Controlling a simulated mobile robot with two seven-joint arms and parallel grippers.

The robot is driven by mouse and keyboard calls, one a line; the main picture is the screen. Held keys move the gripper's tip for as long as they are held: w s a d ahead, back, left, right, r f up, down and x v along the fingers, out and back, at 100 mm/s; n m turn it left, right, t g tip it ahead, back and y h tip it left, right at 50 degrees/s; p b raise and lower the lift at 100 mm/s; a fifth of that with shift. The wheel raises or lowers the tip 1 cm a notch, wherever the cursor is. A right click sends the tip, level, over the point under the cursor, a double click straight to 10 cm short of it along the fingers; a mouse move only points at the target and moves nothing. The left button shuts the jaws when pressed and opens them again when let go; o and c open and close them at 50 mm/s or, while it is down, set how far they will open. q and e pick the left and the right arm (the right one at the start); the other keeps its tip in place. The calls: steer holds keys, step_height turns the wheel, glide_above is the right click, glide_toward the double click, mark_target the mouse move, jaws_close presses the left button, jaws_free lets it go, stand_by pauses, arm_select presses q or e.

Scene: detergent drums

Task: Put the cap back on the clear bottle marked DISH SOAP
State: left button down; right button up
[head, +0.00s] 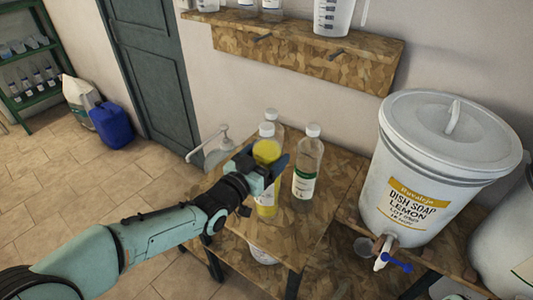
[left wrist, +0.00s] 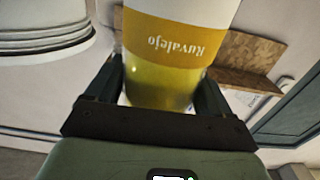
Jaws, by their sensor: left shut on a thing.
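My left gripper (head: 264,172) is shut around the middle of a bottle with yellow contents (head: 266,152), which stands upright over the small wooden table. Its top looks white; I cannot tell whether that is a cap or a bare neck. In the left wrist view the held bottle (left wrist: 160,88) shows a yellow band reading "Ruvalejo", upside down, between the fingers. The words DISH SOAP cannot be read on it. A clear bottle with a green and white label (head: 307,168) and a white top stands just right of it. My right gripper is out of view.
A large white drum labelled DISH SOAP LEMON (head: 423,175) with a blue-handled tap stands at the right. A pump dispenser (head: 217,150) is left of the bottles. A wall shelf (head: 300,52) runs above. The wooden table (head: 285,235) has bare room in front.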

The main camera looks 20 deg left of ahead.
arm_select(q)
steer(key=shift+f, duration=1.9)
steer(key=shift+f+b, duration=0.1)
steer(key=shift+b, duration=0.2)
steer(key=shift+f, duration=0.1)
jaws_free()
steer(key=shift+f, duration=0.15)
steer(key=shift+r, duration=0.25)
steer(key=b+v, duration=0.1)
steer(key=v, duration=1.1)
